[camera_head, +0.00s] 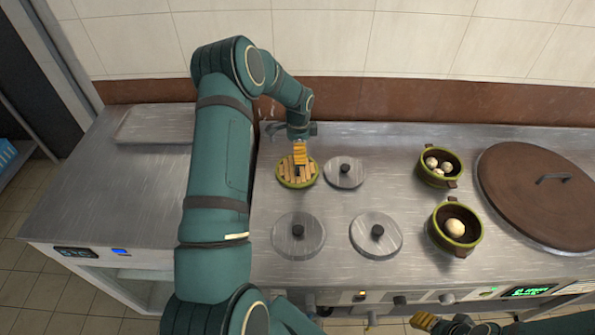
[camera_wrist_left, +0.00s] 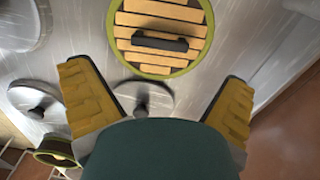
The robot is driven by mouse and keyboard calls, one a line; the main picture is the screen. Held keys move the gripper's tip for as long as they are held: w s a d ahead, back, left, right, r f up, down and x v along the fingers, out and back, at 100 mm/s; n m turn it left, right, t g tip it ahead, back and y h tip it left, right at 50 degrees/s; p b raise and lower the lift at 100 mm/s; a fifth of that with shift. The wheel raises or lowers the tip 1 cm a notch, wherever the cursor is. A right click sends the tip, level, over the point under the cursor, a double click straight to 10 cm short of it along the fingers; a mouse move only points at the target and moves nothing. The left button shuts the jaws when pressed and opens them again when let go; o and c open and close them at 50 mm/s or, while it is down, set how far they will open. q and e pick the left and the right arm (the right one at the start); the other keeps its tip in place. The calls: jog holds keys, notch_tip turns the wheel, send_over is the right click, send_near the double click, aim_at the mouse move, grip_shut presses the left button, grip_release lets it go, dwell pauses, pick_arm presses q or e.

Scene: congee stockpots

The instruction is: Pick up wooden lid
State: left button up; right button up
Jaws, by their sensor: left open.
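The wooden lid (camera_head: 297,173) is round with light slats, a green rim and a dark bar handle. It lies on the steel counter at the back left of the cooking area. In the left wrist view the wooden lid (camera_wrist_left: 160,20) is at the top centre, its handle in full view. My left gripper (camera_head: 299,152) is above the lid's back edge, fingers down. In the left wrist view the left gripper's (camera_wrist_left: 158,95) yellow fingers are wide apart with nothing between them held. My right gripper (camera_head: 425,322) shows only partly at the bottom edge.
Three grey metal lids with black knobs are near, one just right (camera_head: 345,172) of the wooden lid. Two green pots (camera_head: 439,182) holding pale round items and a large brown lid (camera_head: 540,195) stand to the right. The back wall is close behind.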

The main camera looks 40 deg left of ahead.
aim_at(297, 168)
pick_arm(q)
jog(key=f, duration=0.7)
jog(key=shift+s+a+f+b, duration=0.15)
jog(key=shift+a+b, duration=0.05)
jog(key=shift+b, duration=0.2)
jog(key=c, duration=1.1)
